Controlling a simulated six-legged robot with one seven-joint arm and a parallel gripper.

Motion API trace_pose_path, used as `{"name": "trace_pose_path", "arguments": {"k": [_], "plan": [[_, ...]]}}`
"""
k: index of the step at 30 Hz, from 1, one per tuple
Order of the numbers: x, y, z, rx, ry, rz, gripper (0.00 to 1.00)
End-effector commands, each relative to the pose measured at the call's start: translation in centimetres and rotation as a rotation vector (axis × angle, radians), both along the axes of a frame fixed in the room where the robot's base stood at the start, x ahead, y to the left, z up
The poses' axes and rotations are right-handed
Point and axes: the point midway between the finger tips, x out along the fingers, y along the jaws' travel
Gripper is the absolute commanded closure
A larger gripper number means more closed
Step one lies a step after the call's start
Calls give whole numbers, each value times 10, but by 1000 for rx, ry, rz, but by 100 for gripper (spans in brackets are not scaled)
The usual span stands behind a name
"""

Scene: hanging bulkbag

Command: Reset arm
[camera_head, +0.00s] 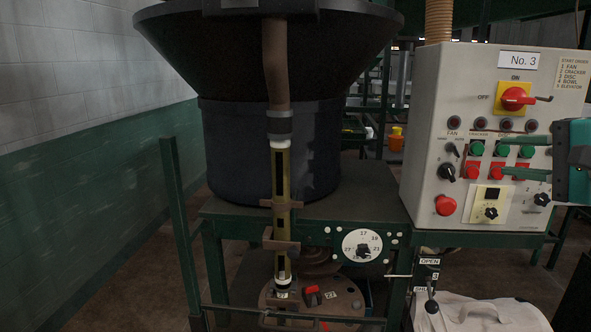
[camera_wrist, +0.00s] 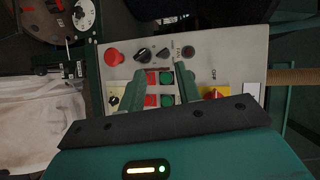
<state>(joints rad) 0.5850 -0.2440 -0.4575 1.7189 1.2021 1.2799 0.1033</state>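My gripper (camera_head: 500,155) reaches in from the right edge in the head view, its two green fingers apart in front of the control panel (camera_head: 425,140). In the wrist view my gripper (camera_wrist: 160,75) is open with nothing between the fingers. The green and red push buttons (camera_wrist: 166,78) show behind the gap between the fingers. I cannot tell whether a fingertip touches the panel. The panel is labelled No. 3. Its red rotary switch (camera_head: 515,98) on a yellow plate sits above the fingers, and part of it is hidden in the wrist view.
A large black hopper (camera_head: 270,140) stands on a green frame, with a sight tube (camera_head: 281,200) in front. A dial (camera_head: 362,246) is beside it. A lever (camera_head: 431,305) and a white bag (camera_head: 480,313) are below the panel. Open floor shows at lower left.

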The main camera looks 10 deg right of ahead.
Motion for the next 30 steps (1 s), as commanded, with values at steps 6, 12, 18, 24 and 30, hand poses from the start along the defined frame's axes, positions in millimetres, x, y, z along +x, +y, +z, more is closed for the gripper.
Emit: {"name": "trace_pose_path", "arguments": {"k": [6, 12, 18, 24, 30], "plan": [[20, 119, -98, -209, 252, 225, 66], [-4, 217, -194, -568, 442, 463, 66], [-50, 275, -278, -1054, 526, 694, 66], [-68, 285, -306, -1284, 526, 775, 66], [-68, 284, -307, -1292, 528, 777, 66]]}}
